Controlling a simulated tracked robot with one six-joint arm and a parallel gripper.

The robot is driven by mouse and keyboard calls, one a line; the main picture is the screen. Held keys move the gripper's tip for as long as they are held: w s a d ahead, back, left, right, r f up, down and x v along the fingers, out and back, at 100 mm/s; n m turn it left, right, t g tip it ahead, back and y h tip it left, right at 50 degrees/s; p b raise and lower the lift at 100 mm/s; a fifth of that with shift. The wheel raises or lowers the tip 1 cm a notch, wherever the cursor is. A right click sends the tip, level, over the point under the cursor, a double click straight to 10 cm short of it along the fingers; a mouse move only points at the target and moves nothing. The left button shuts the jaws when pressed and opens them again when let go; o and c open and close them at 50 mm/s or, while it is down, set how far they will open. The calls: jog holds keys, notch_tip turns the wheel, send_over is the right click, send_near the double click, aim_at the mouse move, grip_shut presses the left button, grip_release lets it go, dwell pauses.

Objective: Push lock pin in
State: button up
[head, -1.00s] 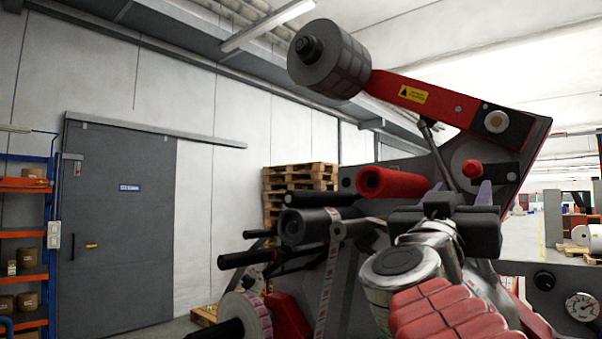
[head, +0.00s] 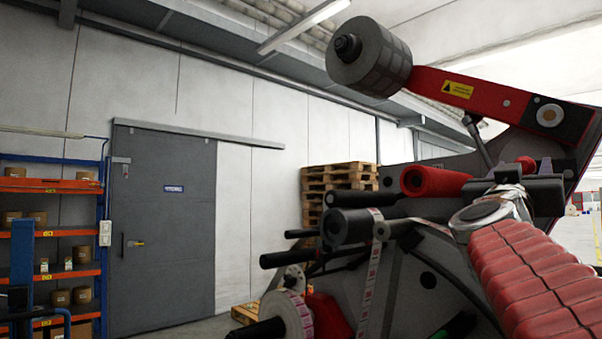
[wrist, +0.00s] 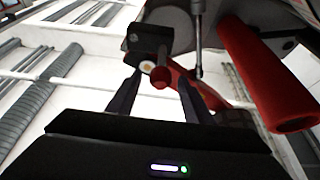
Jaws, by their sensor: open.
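A red round knob (head: 527,165), which looks like the lock pin, sticks out from the dark plate below the red arm's pivot. In the wrist view the red knob (wrist: 162,79) shows between my two fingertips, with the pale round pivot disc just behind it. My gripper (head: 528,164) is open and empty, its fingers pointing up toward the plate. In the wrist view my gripper (wrist: 160,82) has its fingers spread on either side of the knob. I cannot tell whether they touch it. My gripper's body hides the plate below the knob.
The red arm (head: 480,96) carries a grey roller (head: 368,57) at its upper left. A red roller (head: 432,181) sticks out left of my gripper and appears close at right in the wrist view. Black rollers and a label reel (head: 287,316) are lower left. Pallets (head: 338,180) stand behind.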

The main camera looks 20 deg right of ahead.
jog(key=shift+x, duration=1.45)
jog(key=shift+c, duration=0.3)
grip_shut()
